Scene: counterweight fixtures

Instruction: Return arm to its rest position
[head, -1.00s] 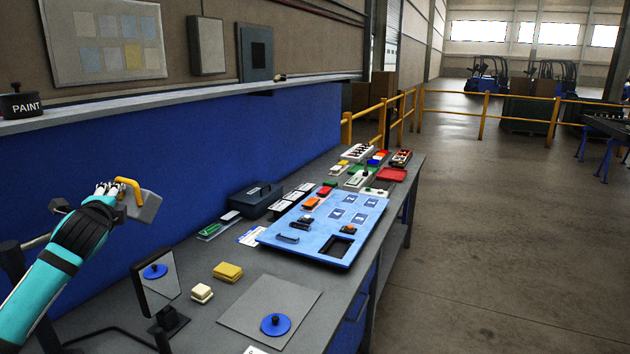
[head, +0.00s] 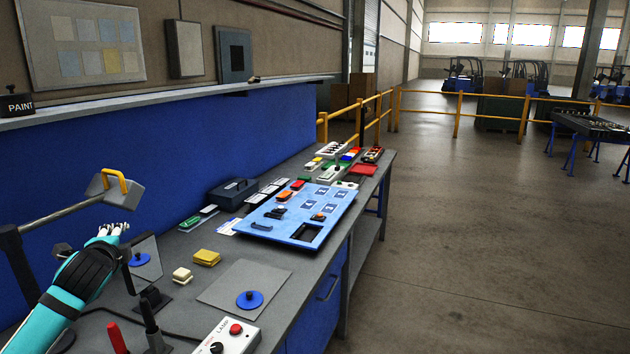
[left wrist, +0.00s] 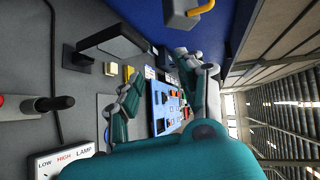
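The fixture's arm (head: 60,216) is a grey rod rising from a dark post at the left to a grey block (head: 113,190) with a yellow handle (head: 115,180). The block hangs in the air above the bench. The block (left wrist: 180,15) and yellow handle also show at the top of the left wrist view. My left gripper (head: 115,230) is below the block and apart from it. In the left wrist view its fingers (left wrist: 160,82) are spread with nothing between them. My right gripper is not in view.
A mirror-like panel (head: 146,250) on a stand is close beside my left gripper. Open floor lies to the right.

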